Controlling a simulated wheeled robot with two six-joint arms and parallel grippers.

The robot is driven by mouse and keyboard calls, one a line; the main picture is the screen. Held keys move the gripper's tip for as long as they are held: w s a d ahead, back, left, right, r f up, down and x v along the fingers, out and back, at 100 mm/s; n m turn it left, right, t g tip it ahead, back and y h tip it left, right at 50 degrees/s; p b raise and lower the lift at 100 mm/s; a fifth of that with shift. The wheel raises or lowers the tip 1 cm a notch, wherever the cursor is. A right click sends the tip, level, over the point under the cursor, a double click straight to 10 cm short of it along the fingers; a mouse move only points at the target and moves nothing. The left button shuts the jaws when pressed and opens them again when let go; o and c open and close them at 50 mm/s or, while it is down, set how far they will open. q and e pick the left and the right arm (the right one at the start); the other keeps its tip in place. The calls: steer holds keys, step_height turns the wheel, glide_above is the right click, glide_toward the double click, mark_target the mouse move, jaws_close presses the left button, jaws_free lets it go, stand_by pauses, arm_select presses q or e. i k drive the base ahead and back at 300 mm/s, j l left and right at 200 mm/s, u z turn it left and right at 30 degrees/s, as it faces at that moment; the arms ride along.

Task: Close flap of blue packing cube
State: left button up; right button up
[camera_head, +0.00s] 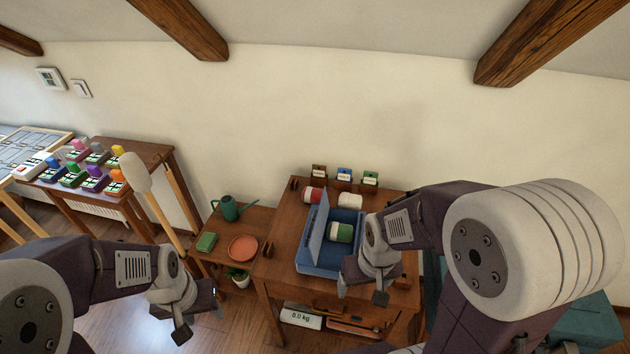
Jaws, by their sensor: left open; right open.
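The blue packing cube (316,268) lies on the wooden table at the centre right. Its flap (318,230) stands up along the left side, so the cube is open. A green-and-white roll (340,232) lies inside it. My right gripper (362,291) is open at the cube's front right, and its wrist hides part of the cube's right side. I cannot tell whether it touches the cube. My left gripper (198,314) is open and empty, low at the left, well apart from the cube.
A red roll (313,195) and a white roll (350,200) lie behind the cube. Several small labelled holders (343,177) stand at the table's back edge. A lower side table (224,257) holds a watering can (230,208) and an orange dish (243,248).

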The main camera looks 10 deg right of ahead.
mark_target(320, 215)
steer(key=i+j+z, duration=0.15)
steer(key=j+z, duration=0.3)
steer(key=i+j+z, duration=0.15)
steer(key=j+z, duration=0.6)
steer(key=z, duration=0.15)
steer(key=j+z, duration=0.45)
steer(key=k, duration=0.4)
steer(key=i+l+z, duration=0.1)
steer(key=i, duration=0.35)
steer(key=l, duration=0.1)
